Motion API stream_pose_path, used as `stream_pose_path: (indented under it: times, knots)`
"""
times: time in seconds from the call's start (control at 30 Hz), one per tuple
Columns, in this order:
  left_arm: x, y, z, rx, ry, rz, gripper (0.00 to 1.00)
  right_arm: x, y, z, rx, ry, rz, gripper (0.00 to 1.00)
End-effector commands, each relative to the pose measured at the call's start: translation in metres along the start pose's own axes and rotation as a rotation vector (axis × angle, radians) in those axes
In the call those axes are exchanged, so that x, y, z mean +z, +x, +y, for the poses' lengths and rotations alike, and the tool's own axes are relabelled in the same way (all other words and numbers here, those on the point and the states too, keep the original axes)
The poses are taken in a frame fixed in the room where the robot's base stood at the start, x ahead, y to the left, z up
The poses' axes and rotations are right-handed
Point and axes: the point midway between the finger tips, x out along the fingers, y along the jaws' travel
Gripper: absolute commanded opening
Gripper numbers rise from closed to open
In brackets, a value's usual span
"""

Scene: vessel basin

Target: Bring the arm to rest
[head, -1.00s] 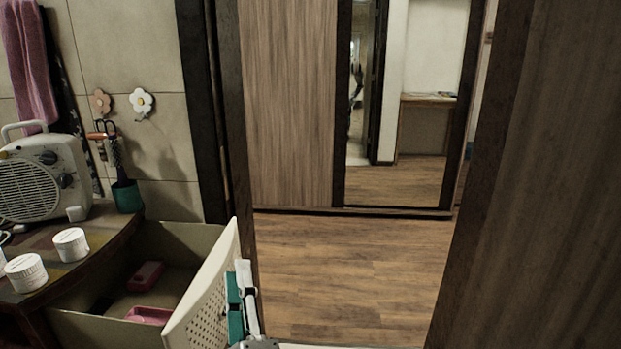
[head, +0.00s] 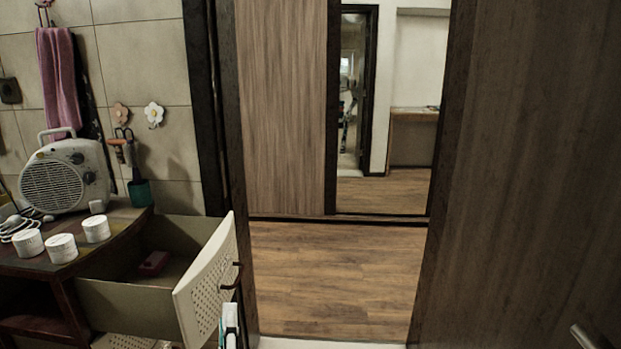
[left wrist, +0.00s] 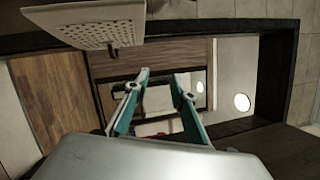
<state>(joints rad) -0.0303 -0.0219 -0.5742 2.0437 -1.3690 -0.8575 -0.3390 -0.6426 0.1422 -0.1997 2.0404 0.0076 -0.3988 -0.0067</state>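My left gripper (left wrist: 158,92) shows in the left wrist view with its two teal-and-white fingers apart and nothing between them. In the head view the left gripper (head: 230,325) shows only as a small part at the bottom edge, just below the front of the open drawer (head: 208,283). The drawer front also shows at the upper left of the left wrist view (left wrist: 85,24), apart from the fingers. My right gripper is not in view.
The drawer juts out from a dark wooden cabinet (head: 60,290). A heater (head: 66,178) and several white jars (head: 62,247) stand on top. A doorway with clear wooden floor (head: 335,280) lies ahead. A dark wooden panel (head: 530,150) fills the right side.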

Motion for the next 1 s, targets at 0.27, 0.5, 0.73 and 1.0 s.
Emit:
stream_pose_path:
  times: [0.27,0.5,0.73,1.0]
  knots:
    - [-0.013,-0.08,0.185,0.433,-0.458,0.151,0.25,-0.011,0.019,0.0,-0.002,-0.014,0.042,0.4]
    - [-0.01,-0.177,0.285,0.782,-0.944,0.134,0.25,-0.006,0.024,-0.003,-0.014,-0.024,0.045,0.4]
    - [0.003,-0.242,0.321,0.988,-1.306,0.027,0.25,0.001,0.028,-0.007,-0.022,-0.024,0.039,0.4]
    - [0.014,-0.233,0.287,0.976,-1.45,0.008,0.25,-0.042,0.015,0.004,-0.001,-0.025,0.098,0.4]
